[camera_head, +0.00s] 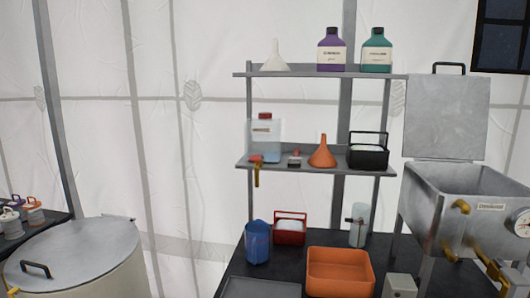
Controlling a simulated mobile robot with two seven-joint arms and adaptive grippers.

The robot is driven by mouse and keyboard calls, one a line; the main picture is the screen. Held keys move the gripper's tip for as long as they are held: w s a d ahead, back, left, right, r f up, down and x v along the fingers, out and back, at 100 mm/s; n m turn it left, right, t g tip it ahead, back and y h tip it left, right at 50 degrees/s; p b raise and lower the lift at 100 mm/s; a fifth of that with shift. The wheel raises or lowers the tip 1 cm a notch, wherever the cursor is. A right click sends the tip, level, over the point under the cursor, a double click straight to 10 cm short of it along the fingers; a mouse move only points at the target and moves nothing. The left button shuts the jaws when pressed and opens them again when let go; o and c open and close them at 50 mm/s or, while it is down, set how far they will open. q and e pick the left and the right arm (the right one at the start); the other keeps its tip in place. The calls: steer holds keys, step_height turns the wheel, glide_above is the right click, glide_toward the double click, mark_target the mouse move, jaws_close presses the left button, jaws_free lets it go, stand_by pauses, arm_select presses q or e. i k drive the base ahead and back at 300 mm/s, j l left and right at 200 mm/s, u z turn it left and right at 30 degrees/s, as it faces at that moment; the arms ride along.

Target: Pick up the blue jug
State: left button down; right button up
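The blue jug (257,243) stands upright on the black table (235,270), near its back left side. It is left of the small red basket (290,228) and behind the grey tray (262,288). Nothing holds it, and its whole front shows. Neither of my grippers is in view.
An orange bin (340,272) sits right of the grey tray, with a clear cylinder (358,225) behind it. A shelf (300,160) with a clear container (265,140) hangs above the jug. A steel tank (465,205) stands right, a lidded drum (75,255) left.

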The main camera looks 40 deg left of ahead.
mark_target(257, 232)
steer(key=u, duration=1.25)
